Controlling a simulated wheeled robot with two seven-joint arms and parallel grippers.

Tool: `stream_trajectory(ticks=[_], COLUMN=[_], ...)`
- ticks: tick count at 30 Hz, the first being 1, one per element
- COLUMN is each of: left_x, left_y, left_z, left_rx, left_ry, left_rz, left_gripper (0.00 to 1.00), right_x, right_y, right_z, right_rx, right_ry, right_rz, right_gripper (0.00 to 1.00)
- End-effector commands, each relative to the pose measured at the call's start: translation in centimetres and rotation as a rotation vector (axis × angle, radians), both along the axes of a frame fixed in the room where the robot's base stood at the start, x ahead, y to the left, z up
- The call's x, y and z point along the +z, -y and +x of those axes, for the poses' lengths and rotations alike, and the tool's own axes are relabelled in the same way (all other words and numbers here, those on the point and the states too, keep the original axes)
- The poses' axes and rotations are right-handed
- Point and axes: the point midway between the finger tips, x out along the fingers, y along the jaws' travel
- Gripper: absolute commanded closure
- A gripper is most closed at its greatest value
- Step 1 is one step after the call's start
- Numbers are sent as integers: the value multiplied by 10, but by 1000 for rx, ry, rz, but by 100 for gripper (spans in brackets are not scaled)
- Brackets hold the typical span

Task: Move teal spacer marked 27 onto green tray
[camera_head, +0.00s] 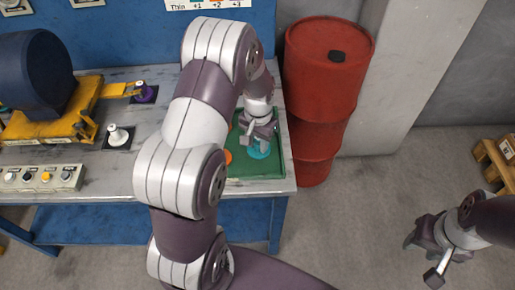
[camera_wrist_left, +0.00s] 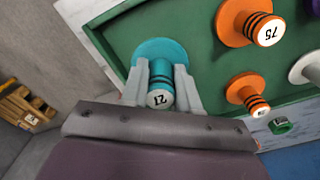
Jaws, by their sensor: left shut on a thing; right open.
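The teal spacer marked 27 (camera_wrist_left: 160,98) is between the fingers of my left gripper (camera_wrist_left: 163,92), which is shut on it. Its wide teal disc lies against or just over the green tray (camera_wrist_left: 120,38); I cannot tell whether it touches. In the head view the teal disc (camera_head: 258,150) shows below my left gripper (camera_head: 260,132), over the right part of the green tray (camera_head: 270,171). My left arm hides much of the tray there. My right gripper (camera_head: 424,258) is open and empty, over the floor at the lower right.
Orange spacers, one marked 75 (camera_wrist_left: 262,28), stand on the tray beside the teal one. A small green part (camera_wrist_left: 281,126) lies near the tray's edge. A red barrel (camera_head: 320,100) stands right of the table. A blue motor on a yellow base (camera_head: 75,115) is at left.

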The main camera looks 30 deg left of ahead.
Motion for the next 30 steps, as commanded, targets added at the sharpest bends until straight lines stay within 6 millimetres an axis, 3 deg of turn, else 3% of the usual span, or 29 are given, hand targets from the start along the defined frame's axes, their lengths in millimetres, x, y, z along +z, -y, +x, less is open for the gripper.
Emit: stream_trajectory(ticks=[6, 17, 18, 20, 30], left_x=[-36, -41, -41, -41, -34], left_y=[0, 0, 0, 0, 0], left_z=[-1, 0, -1, -1, 0], left_rx=[0, 0, 0, 0, 0], left_ry=[-2, 0, 0, 0, 1], left_rz=[0, 0, 0, 0, 0], left_gripper=[100, 100, 63, 44, 44], right_x=[-3, -5, -4, -4, -1], right_y=[0, 0, 0, 0, 0], right_z=[0, 0, 0, 0, 0], right_rx=[0, 0, 0, 0, 0], right_ry=[0, 0, 0, 0, 0], right_rz=[0, 0, 0, 0, 0], right_gripper=[57, 57, 57, 57, 57])
